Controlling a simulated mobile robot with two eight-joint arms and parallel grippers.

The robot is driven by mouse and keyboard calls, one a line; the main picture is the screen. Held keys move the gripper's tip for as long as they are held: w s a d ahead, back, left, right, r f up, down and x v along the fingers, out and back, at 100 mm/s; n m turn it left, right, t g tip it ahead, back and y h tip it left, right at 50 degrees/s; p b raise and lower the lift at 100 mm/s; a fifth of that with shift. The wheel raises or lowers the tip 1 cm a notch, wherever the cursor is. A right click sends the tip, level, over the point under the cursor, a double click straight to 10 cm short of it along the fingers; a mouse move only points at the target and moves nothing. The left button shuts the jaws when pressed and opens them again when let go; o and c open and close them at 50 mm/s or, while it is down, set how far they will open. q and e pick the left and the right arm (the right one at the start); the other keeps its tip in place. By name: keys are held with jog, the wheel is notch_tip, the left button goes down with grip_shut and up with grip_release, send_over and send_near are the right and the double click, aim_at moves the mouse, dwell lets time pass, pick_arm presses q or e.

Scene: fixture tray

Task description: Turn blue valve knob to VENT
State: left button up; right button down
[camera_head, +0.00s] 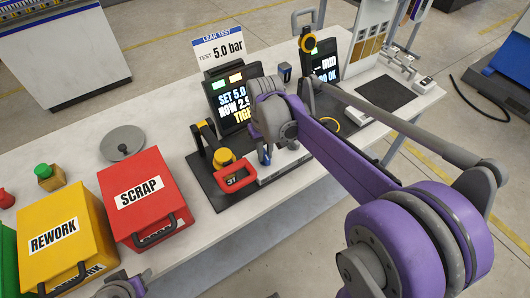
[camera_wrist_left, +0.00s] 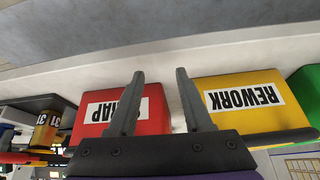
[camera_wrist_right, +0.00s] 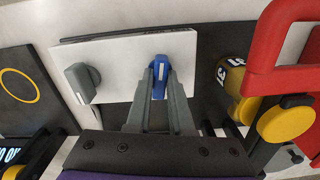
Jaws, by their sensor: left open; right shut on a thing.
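The blue valve knob (camera_wrist_right: 159,78) stands on a white panel (camera_wrist_right: 120,50) in the right wrist view, with a white mark along its top. My right gripper (camera_wrist_right: 161,88) has its fingers closed around the knob. In the head view the blue knob (camera_head: 265,157) shows just below my right gripper (camera_head: 271,146), partly hidden by it. No VENT lettering is readable. My left gripper (camera_wrist_left: 160,74) is open and empty, facing the bins; part of it shows in the head view at the bottom left.
A grey knob (camera_wrist_right: 82,82) sits on the same panel. A yellow cylinder (camera_head: 224,158) and red handle (camera_head: 236,178) stand close to the left. The red SCRAP bin (camera_head: 165,165) and yellow REWORK bin (camera_head: 85,215) are farther left. A display (camera_head: 226,104) stands behind.

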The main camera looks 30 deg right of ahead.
aim_at(265, 154)
jog(key=shift+n, duration=1)
jog(key=c, duration=0.8)
grip_release()
jog(key=shift+r, duration=0.1)
notch_tip(265, 154, up, 11)
jog(key=shift+f, duration=0.2)
